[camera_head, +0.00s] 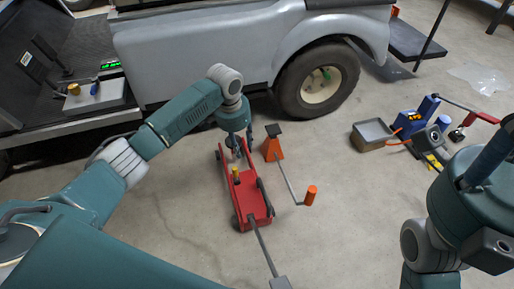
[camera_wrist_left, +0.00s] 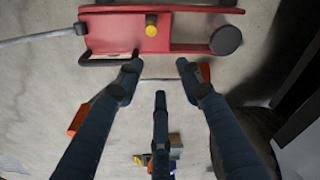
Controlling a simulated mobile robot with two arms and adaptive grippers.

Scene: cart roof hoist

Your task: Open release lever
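A red floor jack (camera_head: 252,200) lies on the concrete beside the truck. A yellow knob (camera_head: 236,174) stands on its body, and a dark bar runs along one side. The wrist view shows the jack body (camera_wrist_left: 190,32), the yellow knob (camera_wrist_left: 152,29) and the black bar (camera_wrist_left: 95,62). I cannot tell which part is the release lever. My left gripper (camera_head: 241,148) points down over the jack's far end. In the left wrist view its three fingers (camera_wrist_left: 160,85) are spread and empty, beside the jack. My right arm shows at the right; its fingers are not clear.
An orange stand (camera_head: 272,146) and a crank with an orange grip (camera_head: 310,196) are close right of the jack. The jack's long grey handle (camera_head: 263,247) reaches toward me. The truck wheel (camera_head: 318,80) is behind.

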